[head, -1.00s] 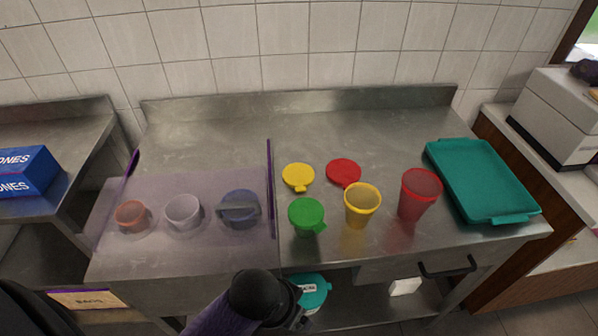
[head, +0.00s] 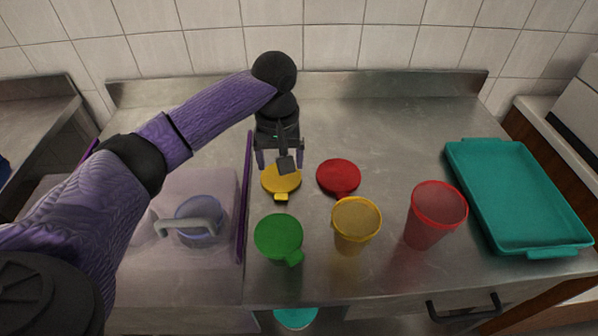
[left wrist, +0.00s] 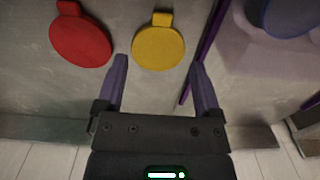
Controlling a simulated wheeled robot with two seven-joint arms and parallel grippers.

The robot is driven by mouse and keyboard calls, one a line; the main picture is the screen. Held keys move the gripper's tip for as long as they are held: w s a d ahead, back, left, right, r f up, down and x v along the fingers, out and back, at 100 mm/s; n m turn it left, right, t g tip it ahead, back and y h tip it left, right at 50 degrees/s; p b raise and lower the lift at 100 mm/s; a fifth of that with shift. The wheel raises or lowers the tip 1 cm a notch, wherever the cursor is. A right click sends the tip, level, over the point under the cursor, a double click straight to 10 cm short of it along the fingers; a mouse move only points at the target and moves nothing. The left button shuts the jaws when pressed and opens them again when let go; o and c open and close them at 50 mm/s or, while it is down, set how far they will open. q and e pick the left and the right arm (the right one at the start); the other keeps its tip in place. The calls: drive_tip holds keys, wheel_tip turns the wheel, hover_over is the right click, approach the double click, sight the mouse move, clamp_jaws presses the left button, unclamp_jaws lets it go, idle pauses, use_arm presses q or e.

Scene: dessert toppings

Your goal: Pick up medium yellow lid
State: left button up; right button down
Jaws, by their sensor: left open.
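The yellow lid (head: 281,184) lies flat on the steel counter, its tab toward the front edge. It also shows in the left wrist view (left wrist: 158,47), ahead of the fingertips and between their lines. My left gripper (head: 280,160) is open and empty at the lid's back side in the head view, its fingers partly over the lid's rear edge. In the left wrist view my left gripper (left wrist: 160,62) has its two purple fingers spread wide, with nothing between them. My right gripper is not in view.
A red lid (head: 339,177) lies close to the right of the yellow one. A green lid (head: 279,236), yellow cup (head: 354,228) and red cup (head: 434,217) stand nearer the front. A teal tray (head: 515,205) is at right. A purple upright divider edge (head: 244,200) stands left.

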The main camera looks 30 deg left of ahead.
sight(281, 197)
use_arm(q)
drive_tip(key=shift+w+a+f+b, duration=0.1)
drive_tip(key=shift+f+b, duration=0.05)
drive_tip(key=shift+f, duration=0.2)
drive_tip(key=shift+w+a+f+b, duration=0.1)
drive_tip(key=shift+f+b, duration=0.05)
drive_tip(key=shift+f, duration=0.2)
drive_tip(key=f+b, duration=0.1)
drive_tip(key=f, duration=0.1)
drive_tip(key=f+b, duration=0.1)
drive_tip(key=f, duration=0.2)
drive_tip(key=f+b, duration=0.1)
drive_tip(key=f, duration=0.2)
drive_tip(key=shift+s+f+b, duration=0.2)
drive_tip(key=shift+s+b, duration=0.15)
drive_tip(key=shift+f, duration=0.15)
drive_tip(key=c, duration=0.9)
clamp_jaws()
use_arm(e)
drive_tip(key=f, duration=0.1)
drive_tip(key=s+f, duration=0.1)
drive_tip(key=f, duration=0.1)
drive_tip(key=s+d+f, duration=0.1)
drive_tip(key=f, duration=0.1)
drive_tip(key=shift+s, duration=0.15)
